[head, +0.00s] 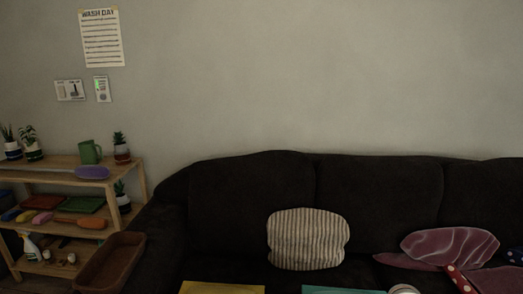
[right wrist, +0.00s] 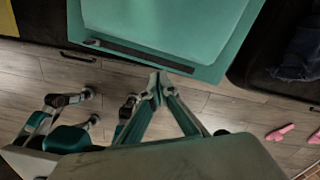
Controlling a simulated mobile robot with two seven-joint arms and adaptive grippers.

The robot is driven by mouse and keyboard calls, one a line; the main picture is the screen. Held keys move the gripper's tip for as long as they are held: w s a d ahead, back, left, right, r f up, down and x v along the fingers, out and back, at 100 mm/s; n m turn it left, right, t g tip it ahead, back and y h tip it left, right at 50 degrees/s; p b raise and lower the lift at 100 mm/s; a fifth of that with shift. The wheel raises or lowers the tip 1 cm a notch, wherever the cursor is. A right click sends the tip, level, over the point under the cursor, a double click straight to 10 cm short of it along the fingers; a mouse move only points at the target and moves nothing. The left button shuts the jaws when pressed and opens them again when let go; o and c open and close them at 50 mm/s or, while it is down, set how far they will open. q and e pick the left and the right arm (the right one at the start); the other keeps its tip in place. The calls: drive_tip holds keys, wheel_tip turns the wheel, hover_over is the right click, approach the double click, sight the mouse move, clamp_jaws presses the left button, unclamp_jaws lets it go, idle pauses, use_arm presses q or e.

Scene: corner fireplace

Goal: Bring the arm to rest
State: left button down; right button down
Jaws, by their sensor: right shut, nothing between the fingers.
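My right gripper (right wrist: 157,82) shows in the right wrist view. Its two fingers meet at the tips and nothing is between them. The tips appear just short of the near edge of a teal panel or tray (right wrist: 215,74), above the wooden floor; I cannot tell whether they touch it. The head view shows neither gripper and no arm. My left gripper is not in either view.
In the head view a dark sofa (head: 240,200) holds a striped cushion (head: 308,240) and a pink cloth (head: 450,245). A wooden shelf (head: 62,164) stands left. Yellow (head: 222,288) and teal (head: 343,291) edges show below. Pink slippers (right wrist: 280,133) lie on the floor (right wrist: 240,112).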

drive_tip(key=s+a+f+m+t+y+p, duration=0.1)
drive_tip(key=s+a+m+t+y+p, duration=0.2)
drive_tip(key=a+m, duration=0.6)
drive_tip(key=s+a+m+t+y, duration=0.15)
drive_tip(key=s+a+m, duration=0.35)
drive_tip(key=a, duration=0.6)
use_arm(q)
drive_tip(key=p, duration=0.1)
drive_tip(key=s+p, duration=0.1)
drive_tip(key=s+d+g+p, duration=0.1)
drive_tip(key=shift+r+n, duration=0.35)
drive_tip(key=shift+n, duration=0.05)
use_arm(e)
drive_tip(key=s+d+r+m+t+h, duration=0.1)
drive_tip(key=s+d+m, duration=0.3)
drive_tip(key=m, duration=0.7)
drive_tip(key=s+d+r+m+t+h, duration=0.1)
drive_tip(key=s+d+r+m+t, duration=0.3)
drive_tip(key=s+m, duration=0.3)
drive_tip(key=m, duration=0.4)
drive_tip(key=shift+s+d+r+t, duration=0.15)
drive_tip(key=shift+r+t, duration=0.2)
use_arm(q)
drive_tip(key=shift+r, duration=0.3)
